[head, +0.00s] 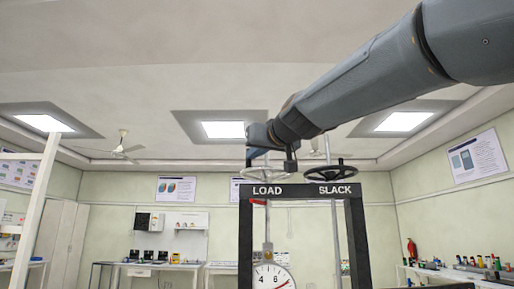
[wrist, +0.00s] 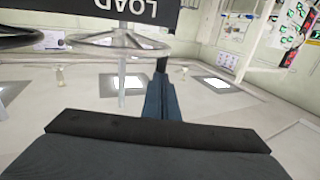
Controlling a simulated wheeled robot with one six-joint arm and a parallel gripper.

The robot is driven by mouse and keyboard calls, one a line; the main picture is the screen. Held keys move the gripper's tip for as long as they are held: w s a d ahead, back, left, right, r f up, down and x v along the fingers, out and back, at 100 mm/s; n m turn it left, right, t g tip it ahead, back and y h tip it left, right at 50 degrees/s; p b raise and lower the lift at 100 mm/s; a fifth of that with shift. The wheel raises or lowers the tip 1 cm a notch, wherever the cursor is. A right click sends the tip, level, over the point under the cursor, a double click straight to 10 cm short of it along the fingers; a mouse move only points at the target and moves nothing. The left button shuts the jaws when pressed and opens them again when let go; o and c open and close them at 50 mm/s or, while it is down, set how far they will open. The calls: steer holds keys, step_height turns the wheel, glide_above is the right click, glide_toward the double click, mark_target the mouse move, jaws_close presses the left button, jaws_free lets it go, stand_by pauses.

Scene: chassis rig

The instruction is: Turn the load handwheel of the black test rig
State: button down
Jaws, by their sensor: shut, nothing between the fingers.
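The black test rig (head: 244,225) stands upright right of centre in the head view, with LOAD and SLACK lettered on its top beam. The grey load handwheel (head: 284,174) lies flat above the LOAD lettering, partly hidden by my gripper. In the wrist view the load handwheel (wrist: 100,42) shows its rim and spokes beside the upside-down LOAD lettering. My gripper (head: 251,163) points down at the wheel's left part. It is shut and empty; its fingers (wrist: 161,75) reach close to the rim. I cannot tell whether they touch it.
The black slack handwheel (head: 331,171) sits to the right on the same beam. A dial gauge (head: 271,278) hangs inside the frame. A white post (head: 38,205) stands at the left. Benches line the back wall, and a bench with bottles (head: 480,264) is at the right.

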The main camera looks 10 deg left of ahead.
steer(key=shift+w+a, duration=0.45)
steer(key=shift+a, duration=0.35)
